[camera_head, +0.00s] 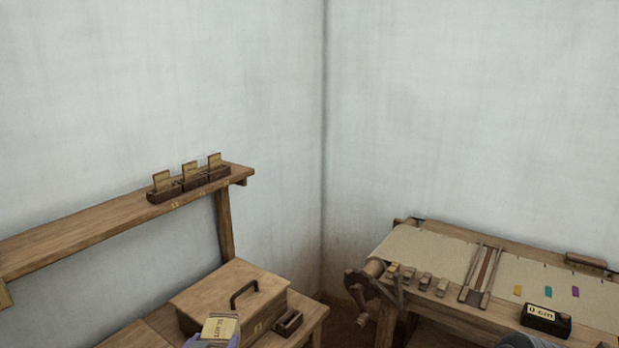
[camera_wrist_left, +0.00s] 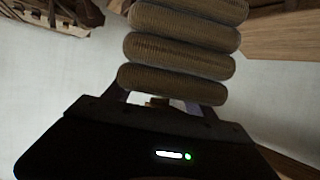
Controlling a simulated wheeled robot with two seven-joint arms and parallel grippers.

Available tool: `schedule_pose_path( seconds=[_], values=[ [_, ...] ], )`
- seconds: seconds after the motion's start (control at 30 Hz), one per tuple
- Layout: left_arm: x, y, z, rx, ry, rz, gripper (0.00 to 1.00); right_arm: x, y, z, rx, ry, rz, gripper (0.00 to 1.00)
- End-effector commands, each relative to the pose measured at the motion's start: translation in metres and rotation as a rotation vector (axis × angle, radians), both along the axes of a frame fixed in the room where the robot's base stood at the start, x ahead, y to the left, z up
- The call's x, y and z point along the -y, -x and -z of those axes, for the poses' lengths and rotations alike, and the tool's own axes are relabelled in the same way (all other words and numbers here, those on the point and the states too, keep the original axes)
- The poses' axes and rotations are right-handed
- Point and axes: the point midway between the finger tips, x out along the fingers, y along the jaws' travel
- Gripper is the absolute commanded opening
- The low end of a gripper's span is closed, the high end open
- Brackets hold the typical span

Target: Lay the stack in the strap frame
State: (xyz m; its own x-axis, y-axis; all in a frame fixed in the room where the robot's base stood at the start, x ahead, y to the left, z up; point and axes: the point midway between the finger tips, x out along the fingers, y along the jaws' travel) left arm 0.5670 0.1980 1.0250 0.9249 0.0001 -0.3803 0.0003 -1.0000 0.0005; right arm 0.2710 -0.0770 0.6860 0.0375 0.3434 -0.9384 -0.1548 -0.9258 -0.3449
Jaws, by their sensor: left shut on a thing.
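The stack (camera_wrist_left: 182,50) is several brown, ribbed, rounded rolls lying one against another in the left wrist view. My left gripper (camera_wrist_left: 165,104) is shut on the stack at its near end.
A wooden box (camera_head: 232,292) with a dark handle stands on a bench, a small open tray (camera_head: 288,324) beside it. A wall shelf (camera_head: 110,222) holds card holders (camera_head: 189,184).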

Motion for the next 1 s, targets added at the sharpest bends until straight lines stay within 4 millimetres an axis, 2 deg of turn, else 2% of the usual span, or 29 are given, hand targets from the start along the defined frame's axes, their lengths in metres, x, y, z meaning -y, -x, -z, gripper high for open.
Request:
schedule_pose_path(
  seconds=[0.53, 0.67, 0.77, 0.87, 0.97, 1.0],
  values=[
    [0.0, 0.0, 0.0, 0.001, 0.0, -0.001, 0.17, 0.0, 0.0, 0.0, 0.0, 0.0, 0.0, 0.0],
    [-0.006, -0.002, 0.0, 0.001, -0.001, -0.017, 0.17, 0.0, 0.0, 0.0, 0.0, 0.0, 0.0, 0.0],
    [-0.019, -0.006, 0.002, 0.001, 0.001, -0.061, 0.17, 0.0, 0.0, 0.001, 0.0, 0.0, 0.0, 0.0],
    [-0.046, -0.013, 0.005, 0.002, 0.0, -0.142, 0.17, 0.0, 0.0, 0.002, 0.0, 0.0, 0.0, 0.0],
    [-0.085, -0.019, 0.011, 0.0, 0.001, -0.264, 0.17, 0.0, 0.0, 0.003, 0.001, -0.001, 0.0, 0.0],
    [-0.105, -0.021, 0.013, 0.002, 0.0, -0.323, 0.17, 0.0, 0.0, 0.004, 0.001, -0.001, 0.0, 0.0]
  ],
)
